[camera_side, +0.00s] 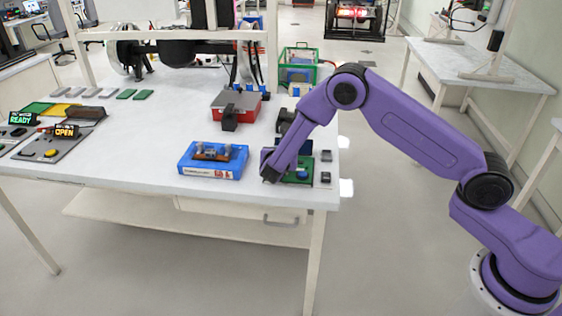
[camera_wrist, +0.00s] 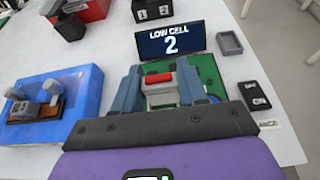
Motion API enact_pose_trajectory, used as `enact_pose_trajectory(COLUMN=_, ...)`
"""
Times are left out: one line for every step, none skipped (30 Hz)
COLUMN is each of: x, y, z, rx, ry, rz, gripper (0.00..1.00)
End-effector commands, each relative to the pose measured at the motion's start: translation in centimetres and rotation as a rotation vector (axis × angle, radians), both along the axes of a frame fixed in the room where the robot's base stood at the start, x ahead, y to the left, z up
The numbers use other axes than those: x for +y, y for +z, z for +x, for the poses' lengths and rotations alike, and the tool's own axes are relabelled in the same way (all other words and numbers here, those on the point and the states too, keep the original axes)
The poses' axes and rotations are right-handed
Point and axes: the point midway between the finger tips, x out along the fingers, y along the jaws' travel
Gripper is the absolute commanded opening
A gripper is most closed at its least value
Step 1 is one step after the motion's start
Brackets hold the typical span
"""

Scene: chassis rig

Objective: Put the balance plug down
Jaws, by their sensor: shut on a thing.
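My gripper (camera_side: 272,172) is low over a green board (camera_side: 300,172) near the table's front right corner. In the wrist view, my gripper (camera_wrist: 160,92) has its two grey fingers on either side of a pale plug with a red bar (camera_wrist: 158,79), which I take to be the balance plug, and is shut on it. The green board (camera_wrist: 209,77) lies under and around the fingers. A display (camera_wrist: 169,38) behind it reads "LOW CELL 2". My fingers hide the plug's underside, so I cannot tell whether it touches the board. The side view does not show the plug clearly.
A blue tray (camera_side: 211,174) with a grey and brown part stands left of my gripper. A red box (camera_side: 235,105) stands farther back.

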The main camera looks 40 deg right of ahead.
Motion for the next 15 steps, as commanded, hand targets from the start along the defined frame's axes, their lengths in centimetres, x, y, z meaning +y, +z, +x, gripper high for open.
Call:
enact_pose_trajectory(x=0.0, y=-0.4, z=0.3, rx=0.001, ry=0.000, rz=-0.001, gripper=0.13)
enact_pose_trajectory(x=0.0, y=-0.7, z=0.5, rx=0.000, ry=0.000, rz=0.000, gripper=0.13)
enact_pose_trajectory(x=0.1, y=-1.2, z=0.9, rx=0.001, ry=0.000, rz=0.001, gripper=0.13)
enact_pose_trajectory(x=0.1, y=-1.6, z=1.0, rx=0.001, ry=0.000, rz=0.000, gripper=0.13)
enact_pose_trajectory(x=0.1, y=-2.1, z=0.9, rx=0.004, ry=0.000, rz=-0.001, gripper=0.13)
enact_pose_trajectory(x=0.0, y=-2.6, z=0.8, rx=0.003, ry=0.000, rz=-0.002, gripper=0.13)
enact_pose_trajectory(x=0.0, y=-2.9, z=0.8, rx=0.002, ry=0.000, rz=-0.001, gripper=0.13)
enact_pose_trajectory(x=0.0, y=-3.2, z=0.9, rx=0.002, ry=-0.001, rz=0.000, gripper=0.13)
enact_pose_trajectory(x=0.0, y=-3.5, z=0.8, rx=0.002, ry=-0.001, rz=0.000, gripper=0.13)
enact_pose_trajectory(x=0.0, y=-3.6, z=0.8, rx=0.002, ry=-0.001, rz=0.000, gripper=0.13)
enact_pose_trajectory(x=0.1, y=-3.7, z=0.8, rx=0.002, ry=-0.001, rz=0.000, gripper=0.13)
enact_pose_trajectory(x=0.1, y=-3.7, z=0.9, rx=0.000, ry=0.000, rz=0.000, gripper=0.13)
enact_pose_trajectory(x=0.1, y=-3.7, z=0.9, rx=0.000, ry=0.000, rz=0.000, gripper=0.13)
enact_pose_trajectory(x=0.1, y=-3.7, z=0.9, rx=0.000, ry=0.000, rz=0.000, gripper=0.13)
enact_pose_trajectory(x=0.1, y=-3.7, z=0.9, rx=0.000, ry=0.000, rz=0.000, gripper=0.13)
